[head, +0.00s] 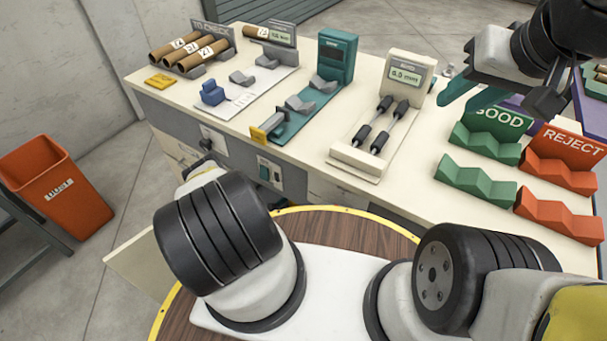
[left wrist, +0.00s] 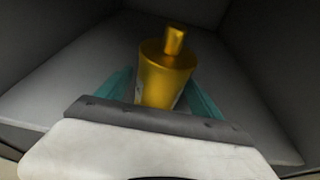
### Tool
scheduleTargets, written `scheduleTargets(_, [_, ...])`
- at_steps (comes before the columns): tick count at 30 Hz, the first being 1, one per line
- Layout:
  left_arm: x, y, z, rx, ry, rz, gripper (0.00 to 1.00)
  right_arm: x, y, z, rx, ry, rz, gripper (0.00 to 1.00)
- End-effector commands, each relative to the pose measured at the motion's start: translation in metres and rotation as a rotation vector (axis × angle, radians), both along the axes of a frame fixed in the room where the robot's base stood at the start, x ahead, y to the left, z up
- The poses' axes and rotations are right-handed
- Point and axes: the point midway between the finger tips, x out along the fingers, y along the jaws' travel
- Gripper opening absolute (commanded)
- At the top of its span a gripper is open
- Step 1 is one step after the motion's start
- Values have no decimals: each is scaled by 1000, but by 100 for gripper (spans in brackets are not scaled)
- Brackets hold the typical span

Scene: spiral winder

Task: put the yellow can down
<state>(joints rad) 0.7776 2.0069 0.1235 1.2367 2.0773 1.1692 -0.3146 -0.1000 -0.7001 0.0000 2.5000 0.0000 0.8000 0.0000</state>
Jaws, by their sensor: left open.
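The yellow can (left wrist: 166,78) shows in the left wrist view, with a narrower cap or neck on top. It stands between the two teal fingers of my left gripper (left wrist: 165,92), which is open around it. The can's lower part is hidden by the gripper body, and I cannot tell whether the fingers touch it. Grey surfaces like the inside of a compartment surround it. I make out neither the can nor my left gripper's fingers in the head view. My right gripper (head: 503,98) is open and empty above the right end of the bench.
The bench (head: 300,150) carries tube rolls (head: 195,48), gauges and a caliper stand (head: 385,125). Green GOOD racks (head: 475,182) and orange REJECT racks (head: 557,212) are at the right. An orange bin (head: 55,190) stands on the floor at left.

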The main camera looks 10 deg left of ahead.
Motion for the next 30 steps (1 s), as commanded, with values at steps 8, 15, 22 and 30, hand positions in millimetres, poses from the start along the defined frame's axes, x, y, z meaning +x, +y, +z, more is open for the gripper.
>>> scheduleTargets(8, [-25, 11, 10, -1, 4, 5, 76, 0, 0, 0, 0, 0, 0, 34])
scheduleTargets(15, [-72, 28, 26, -1, 2, 5, 76, 0, 0, 0, 0, 0, 0, 34])
scheduleTargets(22, [-102, 38, 36, 0, 1, 1, 76, 0, 0, 0, 0, 0, 0, 34])
scheduleTargets(30, [-108, 39, 38, 0, 0, 0, 76, 0, 0, 0, 0, 0, 0, 34])
